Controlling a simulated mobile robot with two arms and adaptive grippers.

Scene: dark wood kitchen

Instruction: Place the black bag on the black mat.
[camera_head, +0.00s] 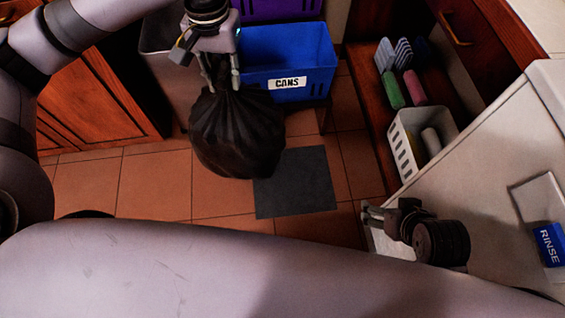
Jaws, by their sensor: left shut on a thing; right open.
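The black bag (238,133) hangs from my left gripper (221,82), which is shut on its gathered top. The bag is in the upper middle of the head view. The black mat (297,184) is a dark square on the tiled floor, to the lower right of the bag. The bag's lower right side overlaps the mat's upper left part in the picture; I cannot tell its height above the floor. My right gripper (372,215) is open and empty, to the right of the mat beside the pale counter.
A blue bin (290,58) labelled CANS stands behind the bag, with a purple bin (280,8) beyond it. A white basket (406,150) and several coloured items sit on a wooden shelf at right. A pale counter (490,160) bounds the right. Floor tiles (150,185) left of the mat are clear.

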